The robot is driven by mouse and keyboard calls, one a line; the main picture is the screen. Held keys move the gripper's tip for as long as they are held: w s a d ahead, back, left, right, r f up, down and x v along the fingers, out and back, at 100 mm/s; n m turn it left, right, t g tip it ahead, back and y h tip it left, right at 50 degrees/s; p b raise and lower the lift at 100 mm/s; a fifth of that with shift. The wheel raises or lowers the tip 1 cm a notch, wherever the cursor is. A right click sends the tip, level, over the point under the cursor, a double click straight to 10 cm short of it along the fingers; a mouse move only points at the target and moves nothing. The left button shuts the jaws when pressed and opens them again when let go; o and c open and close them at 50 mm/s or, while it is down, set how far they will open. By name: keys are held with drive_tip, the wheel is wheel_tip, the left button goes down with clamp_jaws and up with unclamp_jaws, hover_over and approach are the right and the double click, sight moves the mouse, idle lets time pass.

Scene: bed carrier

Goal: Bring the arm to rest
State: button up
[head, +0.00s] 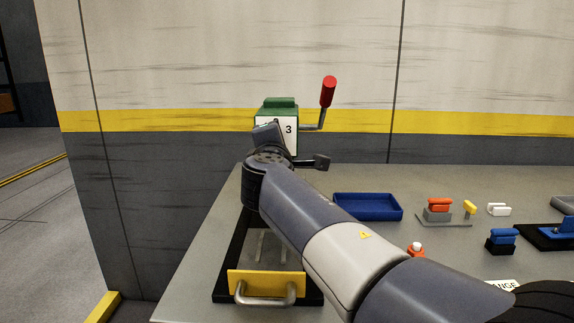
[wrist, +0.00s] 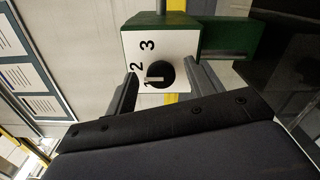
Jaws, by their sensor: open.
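My gripper (wrist: 164,78) is open, with its two dark fingers apart. In the wrist view the black round knob (wrist: 161,73) on the white numbered face (wrist: 135,45) of a green box (wrist: 222,36) shows between the fingers. The knob's pale mark lies toward the 1. I cannot tell whether the fingers touch the box. In the head view my arm reaches from the lower right to the box (head: 280,103) and covers part of its face. My gripper there is mostly hidden behind the wrist.
A red-handled lever (head: 328,92) stands up beside the box. Under my arm is a black-framed drawer or tray with a yellow front (head: 266,284). A blue tray (head: 367,207), an orange-topped block (head: 439,206) and blue blocks (head: 502,238) sit on the grey bench (head: 204,262). A wall closes the back.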

drive_tip(key=s+n+p, duration=1)
drive_tip(key=n+p, duration=0.1)
drive_tip(key=p, duration=0.4)
drive_tip(key=shift+a+r+n, duration=0.15)
drive_tip(key=shift+a+n, duration=0.15)
drive_tip(key=shift+n, duration=0.1)
idle(1.9)
drive_tip(key=shift+d, duration=0.1)
